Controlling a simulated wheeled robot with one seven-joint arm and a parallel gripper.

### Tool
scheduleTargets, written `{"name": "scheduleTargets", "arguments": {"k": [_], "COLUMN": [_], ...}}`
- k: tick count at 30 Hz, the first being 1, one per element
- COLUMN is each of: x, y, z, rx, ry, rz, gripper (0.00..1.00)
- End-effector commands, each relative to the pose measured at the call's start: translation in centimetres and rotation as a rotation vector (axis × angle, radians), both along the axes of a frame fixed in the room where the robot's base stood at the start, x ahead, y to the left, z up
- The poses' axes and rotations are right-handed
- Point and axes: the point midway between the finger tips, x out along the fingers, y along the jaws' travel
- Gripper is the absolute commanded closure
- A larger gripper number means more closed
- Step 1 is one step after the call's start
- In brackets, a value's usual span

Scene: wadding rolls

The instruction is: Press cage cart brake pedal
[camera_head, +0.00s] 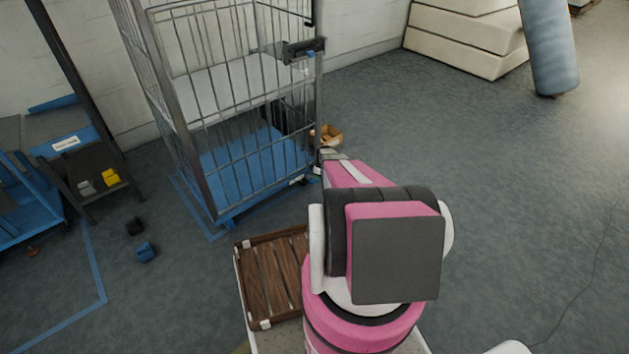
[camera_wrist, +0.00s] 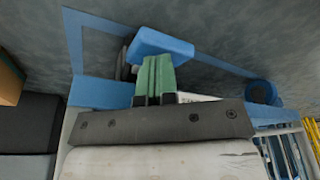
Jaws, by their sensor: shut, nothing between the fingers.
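The cage cart (camera_head: 225,115) stands against the wall in the head view, with grey wire mesh sides and a blue base (camera_head: 236,168). My gripper (camera_head: 324,154) is low by the cart's right front corner, largely hidden behind my pink arm. In the wrist view my gripper's green fingers (camera_wrist: 154,72) are shut with nothing between them. A blue block that looks like the brake pedal (camera_wrist: 160,43) sits right at the fingertips. The fingers overlap its lower edge; I cannot tell whether they touch it. The pedal cannot be made out in the head view.
A wooden slatted tray (camera_head: 272,277) lies left of my arm. A cardboard box (camera_head: 327,136) is behind the cart corner. Floor on the right is clear.

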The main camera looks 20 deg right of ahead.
Motion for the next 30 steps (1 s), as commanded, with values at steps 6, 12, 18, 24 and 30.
{"name": "scheduleTargets", "arguments": {"k": [6, 12, 18, 24, 30], "x": [0.0, 0.1, 0.0, -0.1, -1.2], "y": [0.0, -0.1, 0.0, -0.1, -1.8], "z": [-0.2, -1.9, -3.7, -3.5, -2.8], "rx": [0.0, 0.001, 0.0, 0.001, 0.0], "ry": [0.0, 0.001, 0.002, 0.001, 0.0], "rz": [0.0, 0.0, -0.001, -0.001, -0.002], "gripper": [1.0, 1.0, 1.0, 1.0, 1.0]}}
